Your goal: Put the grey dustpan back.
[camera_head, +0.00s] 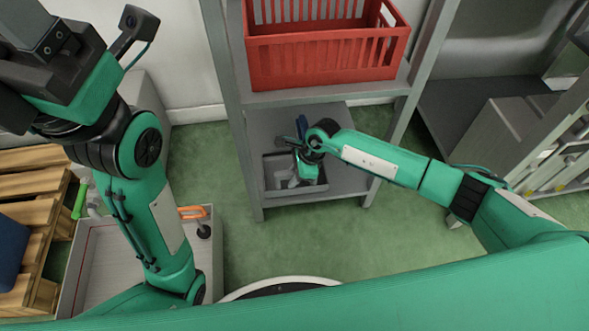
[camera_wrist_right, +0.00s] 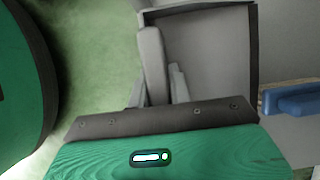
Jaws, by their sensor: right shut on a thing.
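The grey dustpan (camera_head: 274,181) is at the left front of the lower shelf board in the head view. Its pan fills the upper middle of the right wrist view (camera_wrist_right: 215,50), with a dark rim around a lighter inside. I cannot tell whether the pan touches the board. My left gripper (camera_head: 45,45) is at the top left, only partly visible, its fingers not seen.
A blue object (camera_head: 287,129) lies behind the right gripper, also seen in the wrist view (camera_wrist_right: 293,100). A red crate (camera_head: 325,55) stands on the board above. Shelf posts (camera_head: 228,90) flank the arm. The lower board's right part (camera_head: 348,175) is bare. A pallet (camera_head: 30,165) is at left.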

